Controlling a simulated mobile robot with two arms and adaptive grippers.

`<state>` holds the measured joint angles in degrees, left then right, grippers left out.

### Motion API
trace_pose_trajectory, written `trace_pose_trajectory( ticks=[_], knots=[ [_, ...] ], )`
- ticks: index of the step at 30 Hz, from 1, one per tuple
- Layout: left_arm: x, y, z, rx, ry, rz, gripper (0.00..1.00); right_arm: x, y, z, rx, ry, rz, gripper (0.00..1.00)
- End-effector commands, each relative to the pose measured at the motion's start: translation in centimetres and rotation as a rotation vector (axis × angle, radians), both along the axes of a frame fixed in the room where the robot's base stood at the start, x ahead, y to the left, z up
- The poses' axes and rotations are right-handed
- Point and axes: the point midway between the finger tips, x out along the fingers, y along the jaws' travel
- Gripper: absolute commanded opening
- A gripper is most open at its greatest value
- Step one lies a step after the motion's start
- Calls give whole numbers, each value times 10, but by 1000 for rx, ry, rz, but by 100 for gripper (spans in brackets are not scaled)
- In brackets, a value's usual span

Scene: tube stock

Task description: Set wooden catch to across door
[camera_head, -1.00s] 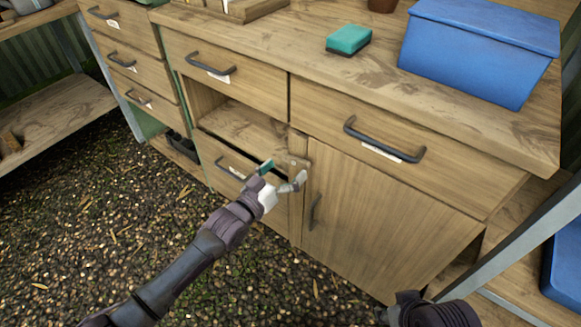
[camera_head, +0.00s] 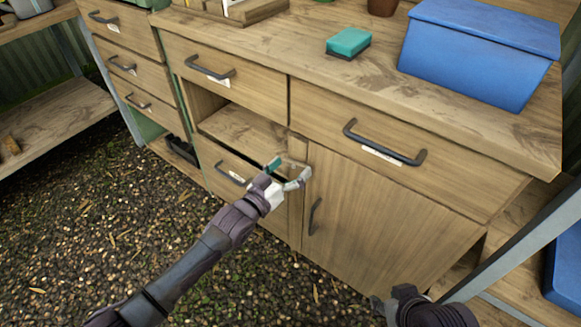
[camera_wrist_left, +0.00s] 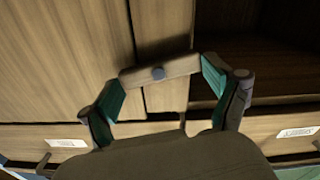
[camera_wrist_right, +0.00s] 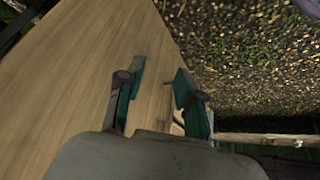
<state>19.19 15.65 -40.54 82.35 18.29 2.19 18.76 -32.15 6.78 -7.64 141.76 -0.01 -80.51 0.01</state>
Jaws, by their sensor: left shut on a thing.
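The wooden catch (camera_wrist_left: 176,68) is a short pale bar on a dark round pivot, seen in the left wrist view. It lies nearly level, slightly tilted, over the seam between the cupboard door (camera_wrist_left: 70,50) and the narrow post (camera_wrist_left: 165,25). My left gripper (camera_wrist_left: 161,72) is shut on its two ends. In the head view my left gripper (camera_head: 290,170) covers much of the catch by the top left corner of the door (camera_head: 375,215). My right gripper (camera_wrist_right: 156,88) is open and empty, low beside a wooden panel.
A drawer (camera_head: 400,135) with a dark handle sits above the door. An open cubby (camera_head: 245,128) and another drawer are to the left. A green sponge (camera_head: 348,43) and a blue box (camera_head: 475,55) stand on the worktop (camera_head: 300,40). Gravel floor is clear in front.

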Motion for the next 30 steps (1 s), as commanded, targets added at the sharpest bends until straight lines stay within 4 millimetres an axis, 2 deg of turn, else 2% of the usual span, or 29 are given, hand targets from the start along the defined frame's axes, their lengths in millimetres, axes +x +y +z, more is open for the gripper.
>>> trace_pose_trajectory(
  ticks=[3,6,9,17,18,19,30],
  knots=[
    [0,0,2,63,-44,1,54,-24,-7,-4,-23,113,-9,36],
    [0,-1,3,144,-102,1,54,-37,-11,-2,-35,175,-14,36],
    [-1,0,1,194,-140,0,54,-39,-12,-2,-37,187,-15,36],
    [-1,0,0,200,-145,0,54,-39,-12,-3,-38,186,-16,36],
    [-1,0,0,199,-145,0,96,-39,-12,-3,-38,186,-16,36],
    [-1,0,0,199,-145,0,100,-39,-12,-3,-38,186,-16,36],
    [-2,1,0,197,-142,0,100,-38,-12,-3,-37,183,-16,36]
  ],
)
